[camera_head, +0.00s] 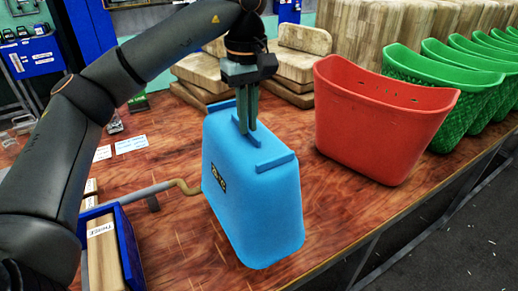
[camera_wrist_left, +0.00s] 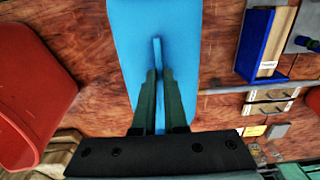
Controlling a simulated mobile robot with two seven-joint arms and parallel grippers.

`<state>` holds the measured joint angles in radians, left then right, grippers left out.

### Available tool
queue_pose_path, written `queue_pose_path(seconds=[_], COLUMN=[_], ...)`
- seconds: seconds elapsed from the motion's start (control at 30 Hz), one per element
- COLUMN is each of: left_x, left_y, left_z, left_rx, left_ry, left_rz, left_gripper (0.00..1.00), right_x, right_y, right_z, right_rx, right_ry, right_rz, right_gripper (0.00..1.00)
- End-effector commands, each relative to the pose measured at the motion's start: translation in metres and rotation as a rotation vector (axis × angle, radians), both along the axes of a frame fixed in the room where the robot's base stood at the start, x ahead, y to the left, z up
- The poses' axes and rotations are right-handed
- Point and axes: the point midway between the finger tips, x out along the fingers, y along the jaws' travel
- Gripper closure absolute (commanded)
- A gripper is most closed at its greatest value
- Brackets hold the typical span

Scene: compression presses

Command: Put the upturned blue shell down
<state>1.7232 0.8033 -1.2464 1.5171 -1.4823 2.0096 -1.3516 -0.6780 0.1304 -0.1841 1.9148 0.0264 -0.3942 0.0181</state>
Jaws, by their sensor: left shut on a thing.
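The blue shell (camera_head: 262,205) is a tapered block with raised ribs on its flat top and small dark marks on one side. My left gripper (camera_head: 247,128) comes down from above and is shut on the middle rib of that top. In the left wrist view the fingers (camera_wrist_left: 160,78) pinch the thin upright rib, with the blue top (camera_wrist_left: 128,30) around it. The shell looks upright over the front part of the wooden table (camera_head: 170,235). I cannot tell whether its underside touches the table. My right gripper is not in view.
A red bin (camera_head: 380,120) stands close to the right, with several green baskets (camera_head: 470,75) beyond it. Wooden blocks (camera_head: 290,65) are stacked behind. A cranked rod (camera_head: 160,190) and a blue tray (camera_head: 128,250) lie to the left. The table edge is close in front.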

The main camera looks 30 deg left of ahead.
Motion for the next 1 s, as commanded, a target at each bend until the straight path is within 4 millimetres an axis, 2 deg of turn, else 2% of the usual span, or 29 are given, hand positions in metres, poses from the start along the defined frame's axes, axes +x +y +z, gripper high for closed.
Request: queue_pose_path(seconds=[0.03,0.1,0.47,0.7,1.0], left_x=[0.008,0.017,0.04,0.041,0.041], left_y=[-0.001,-0.002,-0.002,-0.001,-0.002], left_z=[-0.017,-0.027,-0.05,-0.082,-0.085], left_rx=[-0.003,-0.003,0.0,0.0,0.001], left_ry=[0.007,0.006,0.004,0.002,0.001], left_rz=[-0.002,-0.003,-0.001,-0.002,-0.001], left_gripper=[1.0,1.0,1.0,1.0,1.0], right_x=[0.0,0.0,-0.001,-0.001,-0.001], right_y=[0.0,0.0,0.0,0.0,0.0], right_z=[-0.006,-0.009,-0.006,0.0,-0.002], right_rx=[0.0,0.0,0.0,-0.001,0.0], right_ry=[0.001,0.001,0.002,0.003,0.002], right_rz=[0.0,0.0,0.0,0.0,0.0], right_gripper=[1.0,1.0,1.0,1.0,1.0])
